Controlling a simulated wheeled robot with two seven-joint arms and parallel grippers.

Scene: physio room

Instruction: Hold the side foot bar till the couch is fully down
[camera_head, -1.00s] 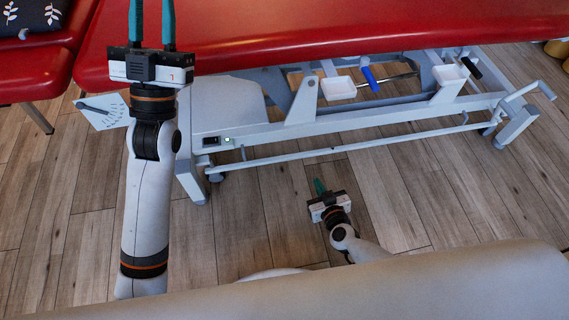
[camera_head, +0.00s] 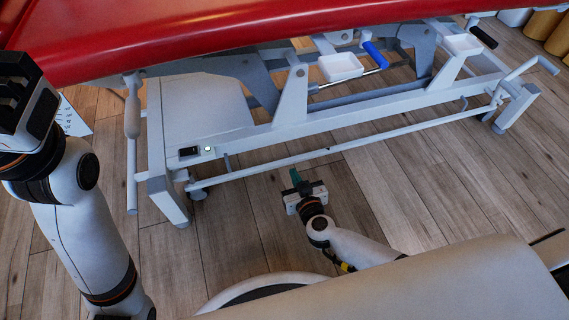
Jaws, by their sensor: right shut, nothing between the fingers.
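The couch has a red padded top (camera_head: 250,32) across the top of the view, over a grey metal frame (camera_head: 390,112). The side foot bar (camera_head: 400,131) is a long thin rail low along the couch's near side, above the floor. My right gripper (camera_head: 296,177) is shut and empty, with green fingertips pointing toward the bar. It is in front of the bar and appears apart from it.
A crank-like handle (camera_head: 535,66) sticks out at the right end. Wood floor (camera_head: 245,225) is clear in front. Tan rolls (camera_head: 546,25) stand at the far right.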

